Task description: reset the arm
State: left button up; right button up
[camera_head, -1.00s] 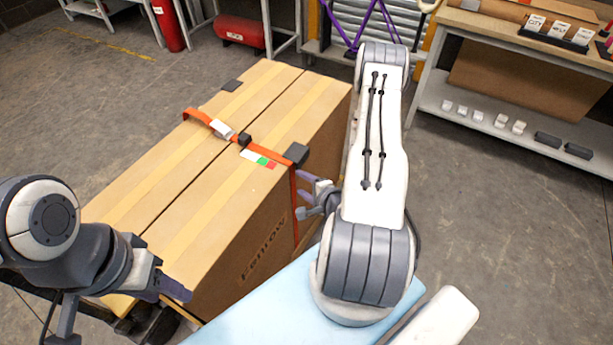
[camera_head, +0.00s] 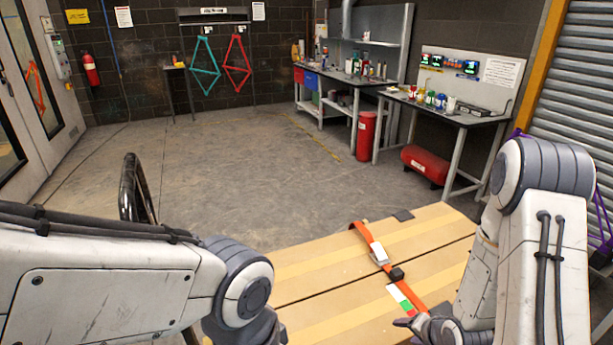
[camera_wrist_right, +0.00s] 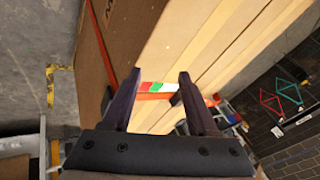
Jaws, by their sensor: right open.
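My right arm comes in at the right of the head view. Its gripper (camera_head: 412,322) is low in the picture, partly hidden by the arm and close to the orange strap (camera_head: 368,236) on the cardboard boxes (camera_head: 330,270). In the right wrist view the right gripper (camera_wrist_right: 159,80) is open, with two dark fingers apart and nothing held. The white, green and red label (camera_wrist_right: 158,87) shows beyond and between the fingers. Whether a finger touches the box cannot be told. My left arm crosses the lower left of the head view; its gripper is out of view.
Open floor (camera_head: 230,170) lies beyond the boxes. Workbenches (camera_head: 440,110) stand at the back right, with a red tank (camera_head: 425,163) and a red cylinder (camera_head: 366,135) nearby. Teal (camera_head: 205,68) and red (camera_head: 238,62) frames hang at the back wall.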

jog(key=s+a+r+n+g, duration=0.35)
jog(key=a+r+n, duration=0.55)
jog(key=a+r, duration=0.3)
jog(key=s+a+r+n+g, duration=0.1)
jog(key=s+a+r+n, duration=0.2)
jog(key=s, duration=0.5)
jog(key=s+a+r+n+g, duration=0.2)
jog(key=s+a+r+n, duration=0.2)
jog(key=s, duration=0.5)
notch_tip(320, 180, up, 2)
jog(key=shift+a, duration=0.45)
